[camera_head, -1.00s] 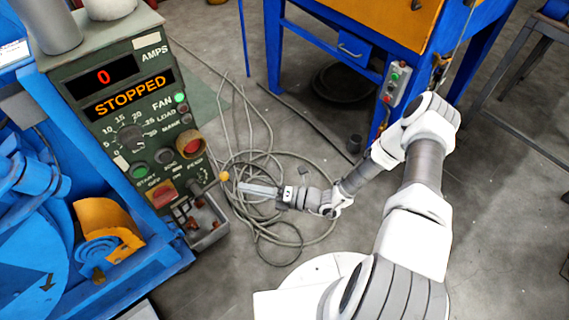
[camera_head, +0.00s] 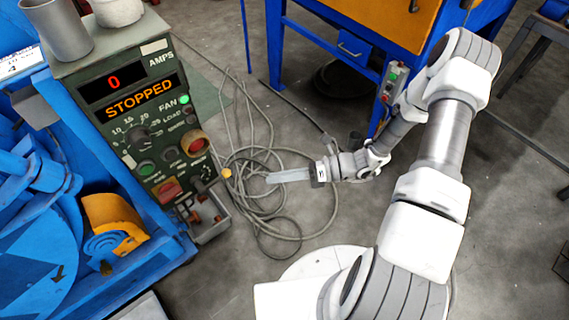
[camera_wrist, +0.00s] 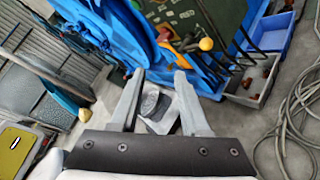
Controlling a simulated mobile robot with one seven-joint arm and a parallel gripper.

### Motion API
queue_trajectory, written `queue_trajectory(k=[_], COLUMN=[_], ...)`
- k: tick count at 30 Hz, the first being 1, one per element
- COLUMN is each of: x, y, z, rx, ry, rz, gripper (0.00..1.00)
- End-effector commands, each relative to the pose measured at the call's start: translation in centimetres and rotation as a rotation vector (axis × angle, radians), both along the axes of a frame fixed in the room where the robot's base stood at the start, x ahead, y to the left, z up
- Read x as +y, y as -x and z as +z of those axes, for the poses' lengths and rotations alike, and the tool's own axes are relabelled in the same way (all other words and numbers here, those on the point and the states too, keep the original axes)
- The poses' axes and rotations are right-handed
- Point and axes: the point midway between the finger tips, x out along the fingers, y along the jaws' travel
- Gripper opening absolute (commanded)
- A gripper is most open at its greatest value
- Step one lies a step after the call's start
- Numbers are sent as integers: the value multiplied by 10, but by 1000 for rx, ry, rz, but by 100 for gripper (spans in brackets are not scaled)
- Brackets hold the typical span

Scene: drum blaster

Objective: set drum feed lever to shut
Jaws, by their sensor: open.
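A lever with a yellow ball knob (camera_head: 226,173) sticks out at the lower right of the green control console (camera_head: 125,135). In the wrist view, a yellow-orange ball knob (camera_wrist: 206,44) shows above and right of my fingers and looks like the same lever. I cannot read the lever's marks. My gripper (camera_head: 270,178) is to the right of the knob, apart from it, over the cables. In the wrist view my gripper (camera_wrist: 160,82) has its two fingers spread with nothing held between them.
The console display (camera_head: 142,98) reads 0 and STOPPED. A small grey bin (camera_head: 208,222) sits below the lever. Loose grey cables (camera_head: 285,225) lie on the floor. A blue machine (camera_head: 35,250) is at left, and a blue-framed orange cabinet (camera_head: 340,45) is behind.

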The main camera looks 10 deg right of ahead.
Motion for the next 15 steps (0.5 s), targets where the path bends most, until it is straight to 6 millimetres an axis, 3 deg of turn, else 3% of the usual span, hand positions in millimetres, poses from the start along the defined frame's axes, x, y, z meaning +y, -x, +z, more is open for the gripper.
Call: queue_trajectory(k=[6,15], x=[-5,-9], y=[3,7], z=[32,60], rx=[-121,-245], ry=[80,157], rz=[104,211], gripper=[46,46])
